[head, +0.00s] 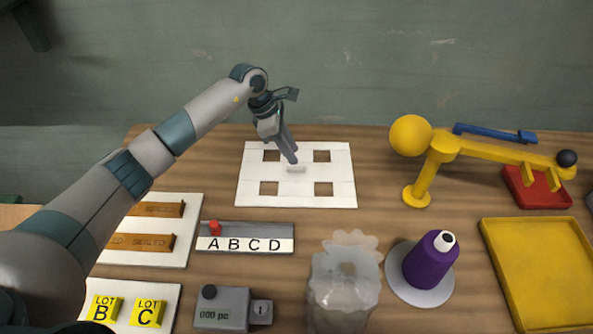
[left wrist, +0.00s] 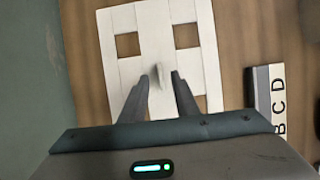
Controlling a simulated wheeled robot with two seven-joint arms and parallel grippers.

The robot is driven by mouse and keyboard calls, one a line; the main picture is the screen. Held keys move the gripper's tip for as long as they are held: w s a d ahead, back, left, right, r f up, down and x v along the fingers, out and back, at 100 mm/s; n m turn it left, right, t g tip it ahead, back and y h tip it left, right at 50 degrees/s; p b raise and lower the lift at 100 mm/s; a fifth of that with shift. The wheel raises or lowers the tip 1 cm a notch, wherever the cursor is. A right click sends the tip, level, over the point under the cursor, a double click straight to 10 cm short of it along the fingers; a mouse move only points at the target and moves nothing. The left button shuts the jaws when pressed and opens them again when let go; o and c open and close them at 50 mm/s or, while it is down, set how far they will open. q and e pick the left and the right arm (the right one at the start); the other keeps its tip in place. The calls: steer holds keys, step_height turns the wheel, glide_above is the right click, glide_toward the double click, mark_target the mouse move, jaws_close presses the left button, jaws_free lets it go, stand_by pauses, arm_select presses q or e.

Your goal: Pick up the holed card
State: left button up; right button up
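The holed card (head: 296,187) is a white square sheet with square cut-outs and a small raised tab (head: 297,169) at its middle. It lies flat on the wooden table towards the back. My left gripper (head: 291,160) points down over the card's middle, close to the tab. In the left wrist view the card (left wrist: 128,72) lies beyond the fingers. The two fingers of the left gripper (left wrist: 160,80) are apart, with the tab (left wrist: 154,78) showing between their tips. Whether they touch it I cannot tell. My right gripper is not in view.
A yellow balance arm (head: 480,150) on a post stands right of the card. An A B C D strip (head: 245,244) lies in front. Nearer are a clear scalloped container (head: 342,285), a purple spool (head: 430,262) and a yellow tray (head: 545,275). A green wall (head: 330,60) rises behind.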

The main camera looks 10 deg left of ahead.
mark_target(299, 165)
arm_select(q)
steer(key=shift+d+f+p, duration=0.15)
steer(key=shift+f+p, duration=0.2)
steer(key=shift+p, duration=0.1)
steer(key=p+x, duration=0.1)
steer(key=x, duration=0.2)
steer(key=shift+s+p, duration=0.1)
steer(key=shift+p, duration=0.25)
steer(key=shift+x, duration=0.75)
steer(key=shift+c, duration=0.3)
jaws_close()
